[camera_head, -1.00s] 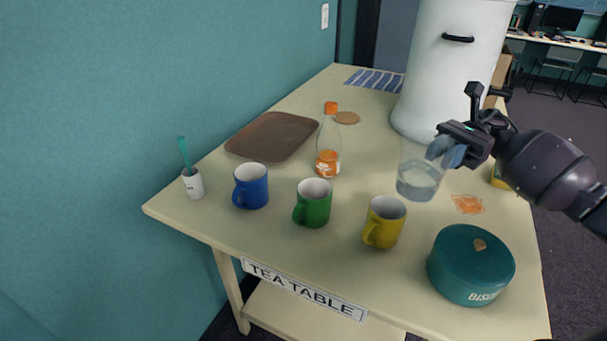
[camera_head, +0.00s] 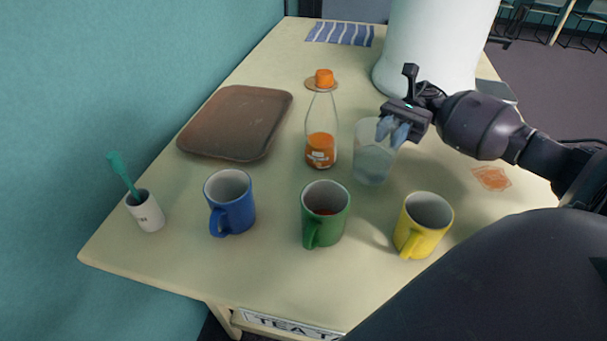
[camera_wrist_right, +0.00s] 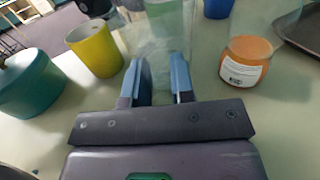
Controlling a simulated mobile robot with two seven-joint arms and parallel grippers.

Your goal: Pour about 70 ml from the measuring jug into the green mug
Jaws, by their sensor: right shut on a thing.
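The clear measuring jug (camera_head: 368,165) holds clear liquid in its lower part and looks upright. My right gripper (camera_head: 393,131) is shut on its upper right side; whether its base touches the table I cannot tell. In the right wrist view, the blue fingers (camera_wrist_right: 162,78) close on the jug (camera_wrist_right: 160,40). The green mug (camera_head: 322,226) stands upright on the table in front of the jug and slightly left, apart from it. Something reddish shows inside the mug. My left gripper is not in view.
A blue mug (camera_head: 232,212) and a yellow mug (camera_head: 420,232) flank the green one. An orange-capped bottle (camera_head: 321,150) stands just left of the jug. A brown tray (camera_head: 235,122), a cup with a toothbrush (camera_head: 147,212) and a white cylinder (camera_head: 435,45) are farther out.

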